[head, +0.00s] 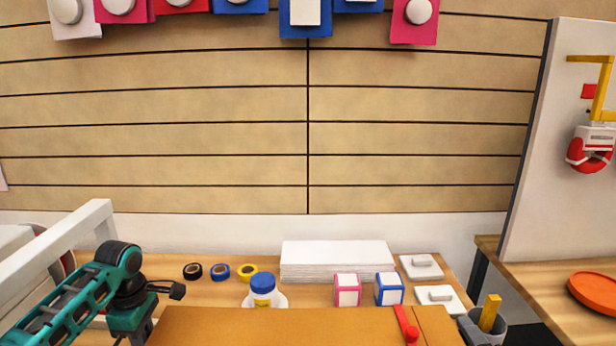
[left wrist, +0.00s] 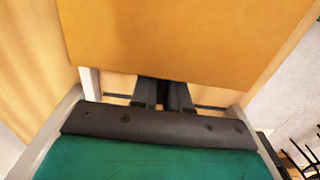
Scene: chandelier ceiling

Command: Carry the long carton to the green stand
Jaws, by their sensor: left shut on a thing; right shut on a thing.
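The long carton (head: 270,327) is an orange-brown box across the bottom of the head view, its lower part cut off by the frame edge. It also fills the upper middle of the left wrist view (left wrist: 180,40). My left gripper (left wrist: 163,96) is shut at the carton's edge, its dark fingers partly hidden by the box; in the head view my teal left arm comes down to the carton's left end. The green stand is not in view.
Behind the carton, a wooden table (head: 215,294) bears tape rolls (head: 220,271), a blue-capped bottle (head: 263,289), a white stack (head: 335,260), two small boxes (head: 347,289) and white pieces. A red strip (head: 405,324) lies over the carton. An orange dish (head: 596,291) sits on the right table.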

